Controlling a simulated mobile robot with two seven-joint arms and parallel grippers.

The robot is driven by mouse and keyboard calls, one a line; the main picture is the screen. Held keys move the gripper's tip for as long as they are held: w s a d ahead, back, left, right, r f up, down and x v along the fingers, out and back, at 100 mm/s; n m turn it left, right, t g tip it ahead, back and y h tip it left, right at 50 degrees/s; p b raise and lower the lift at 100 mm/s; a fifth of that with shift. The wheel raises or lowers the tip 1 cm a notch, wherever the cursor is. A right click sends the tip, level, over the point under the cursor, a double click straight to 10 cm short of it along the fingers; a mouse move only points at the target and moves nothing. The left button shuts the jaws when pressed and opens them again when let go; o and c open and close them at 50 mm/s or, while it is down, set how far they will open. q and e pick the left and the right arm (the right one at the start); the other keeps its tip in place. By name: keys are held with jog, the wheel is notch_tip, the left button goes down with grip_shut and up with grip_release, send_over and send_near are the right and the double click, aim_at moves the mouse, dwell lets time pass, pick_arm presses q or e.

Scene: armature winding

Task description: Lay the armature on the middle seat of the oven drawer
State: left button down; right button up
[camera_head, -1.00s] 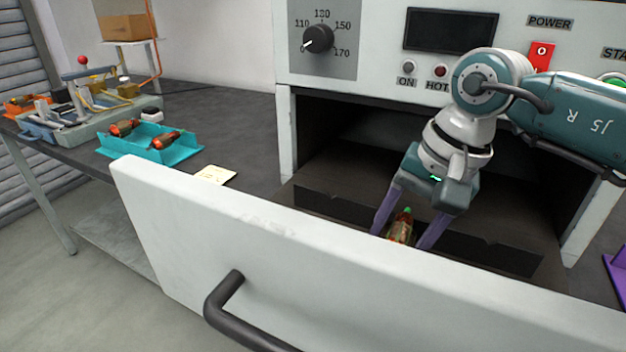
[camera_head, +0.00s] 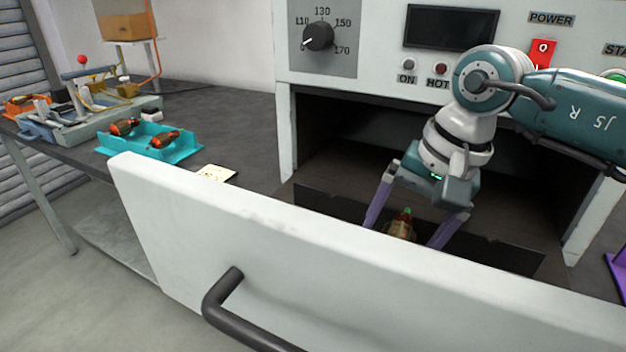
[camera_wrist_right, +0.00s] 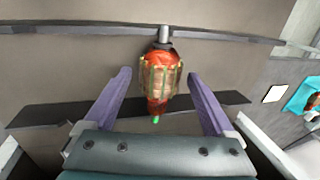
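The armature (camera_wrist_right: 158,80), with a red-orange body, copper windings and a green tip, is inside the open oven drawer (camera_head: 330,262). In the wrist view its grey shaft end crosses the far dark notched rail (camera_wrist_right: 80,30) and its green tip is over the near rail (camera_wrist_right: 50,114). It lies between the outer notches, at the middle seat. In the head view the drawer front partly hides the armature (camera_head: 400,226). My right gripper (camera_head: 402,232) is open, with one purple finger on each side of the armature and gaps between. My left gripper is not in view.
The oven body (camera_head: 285,150) rises behind the drawer, and the tall drawer front with its handle (camera_head: 228,290) stands before it. On the bench at left are a teal tray (camera_head: 150,152) with two armatures, a winding fixture (camera_head: 95,115) and a paper note (camera_head: 215,173).

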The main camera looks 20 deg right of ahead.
jog(key=shift+o, duration=0.3)
jog(key=v, duration=1)
dwell(0.4)
